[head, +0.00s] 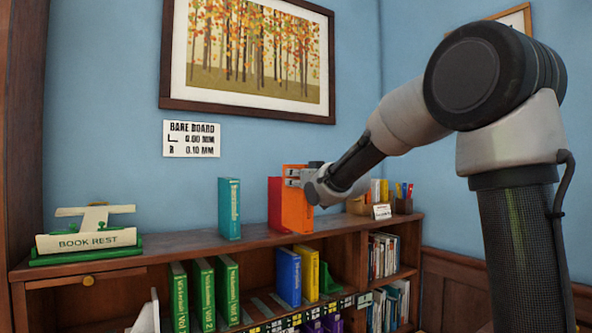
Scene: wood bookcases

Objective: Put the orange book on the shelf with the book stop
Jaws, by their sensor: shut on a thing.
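The orange book (295,214) stands upright at the bookcase's top board (190,243), just in front of and right of a red book (274,205). My gripper (295,177) is shut on its upper part from the right. I cannot tell whether the book's bottom touches the board. On the shelf below, a green piece (328,281), which looks like a book stop, sits right of a yellow book (310,273) and a blue book (288,277). Several green volumes (203,294) stand on that shelf's left side, with a gap before the blue book.
A teal book (229,209) stands alone on the top board. A book rest (86,241) is at far left. A box of small books (358,205) with a card and a pen cup (404,204) stand at right. Purple books (332,323) show below.

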